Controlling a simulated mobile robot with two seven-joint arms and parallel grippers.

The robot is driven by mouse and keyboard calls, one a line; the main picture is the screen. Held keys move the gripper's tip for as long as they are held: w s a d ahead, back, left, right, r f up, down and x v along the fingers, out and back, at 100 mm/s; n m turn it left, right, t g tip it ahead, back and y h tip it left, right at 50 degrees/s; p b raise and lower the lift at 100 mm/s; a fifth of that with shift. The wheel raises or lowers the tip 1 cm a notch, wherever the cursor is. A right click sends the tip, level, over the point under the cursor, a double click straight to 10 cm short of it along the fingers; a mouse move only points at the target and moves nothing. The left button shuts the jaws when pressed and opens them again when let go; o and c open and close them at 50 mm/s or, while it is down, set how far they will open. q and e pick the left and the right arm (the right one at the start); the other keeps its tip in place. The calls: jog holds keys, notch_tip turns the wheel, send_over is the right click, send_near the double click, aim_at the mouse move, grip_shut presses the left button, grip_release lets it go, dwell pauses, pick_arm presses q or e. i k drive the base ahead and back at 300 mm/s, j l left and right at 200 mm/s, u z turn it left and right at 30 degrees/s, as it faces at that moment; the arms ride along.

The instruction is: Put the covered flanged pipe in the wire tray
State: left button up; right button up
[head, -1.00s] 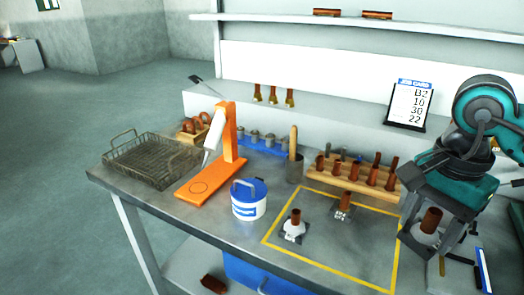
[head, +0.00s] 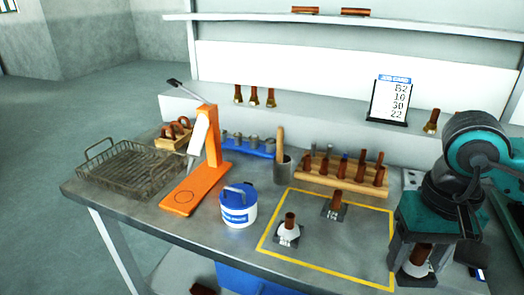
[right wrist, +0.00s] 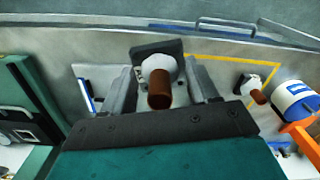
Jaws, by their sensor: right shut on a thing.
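My right gripper (head: 415,262) is at the right front of the bench and is shut on a covered flanged pipe (head: 420,254). This is a copper pipe with a white cover and a dark square flange. In the right wrist view the pipe (right wrist: 159,92) sits between the two fingers of the gripper (right wrist: 163,85). Whether its flange clears the bench is hard to tell. The wire tray (head: 92,183) is a dark mesh basket at the bench's left end, far from the gripper, and looks empty. My left gripper is not in view.
Another white-covered flanged pipe (head: 289,232) and an uncovered one (head: 336,202) stand inside a yellow outline.

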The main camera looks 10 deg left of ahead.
aim_at(119, 166)
jog(key=i+j+z, duration=0.2)
jog(key=j, duration=1.2)
jog(key=i+j+z, duration=0.2)
jog(key=j, duration=1.2)
jog(key=j+z, duration=0.15)
jog(key=j, duration=1.3)
jog(key=i, duration=0.05)
